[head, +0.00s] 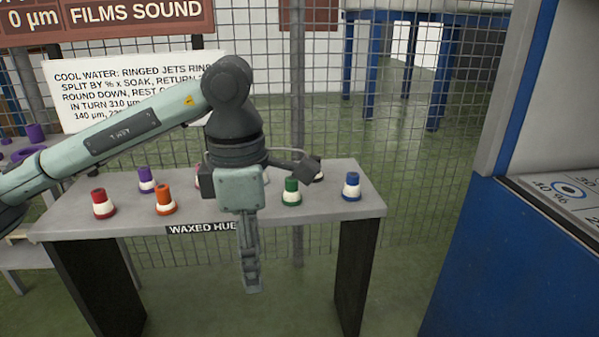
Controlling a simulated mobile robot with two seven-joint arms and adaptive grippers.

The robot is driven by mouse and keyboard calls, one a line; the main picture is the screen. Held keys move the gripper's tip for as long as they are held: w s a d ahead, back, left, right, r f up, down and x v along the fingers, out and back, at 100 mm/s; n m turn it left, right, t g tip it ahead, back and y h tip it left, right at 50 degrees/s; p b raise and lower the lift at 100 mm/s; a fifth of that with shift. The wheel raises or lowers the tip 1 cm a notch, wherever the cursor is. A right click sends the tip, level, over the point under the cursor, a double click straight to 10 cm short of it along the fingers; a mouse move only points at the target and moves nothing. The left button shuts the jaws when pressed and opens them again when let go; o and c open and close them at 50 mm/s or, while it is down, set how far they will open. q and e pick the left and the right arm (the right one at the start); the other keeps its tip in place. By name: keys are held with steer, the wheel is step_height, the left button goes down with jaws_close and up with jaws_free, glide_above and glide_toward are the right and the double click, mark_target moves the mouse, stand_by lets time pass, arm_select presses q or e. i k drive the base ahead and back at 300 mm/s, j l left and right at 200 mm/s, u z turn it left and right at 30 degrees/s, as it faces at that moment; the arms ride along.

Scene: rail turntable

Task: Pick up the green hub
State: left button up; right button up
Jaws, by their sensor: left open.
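The green hub (291,191) is a small cone with a green top and base and a white band. It stands upright on the grey table labelled "WAXED HUB" (350,210), right of the middle. My left gripper (280,226) is open and empty. One finger hangs down in front of the table's front edge, and the other reaches right, just above and behind the green hub in the picture. The gripper's body hides part of the table left of the green hub. I cannot tell how far the gripper is from the hub. My right gripper is not in view.
Red (103,203), purple (146,180), orange (165,200) and blue (352,186) hubs stand on the same table. Other hubs are partly hidden behind my gripper. A wire mesh fence (440,160) stands behind. A blue machine (490,260) stands at right.

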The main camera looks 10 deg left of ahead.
mark_target(291, 197)
steer(key=i, duration=1.2)
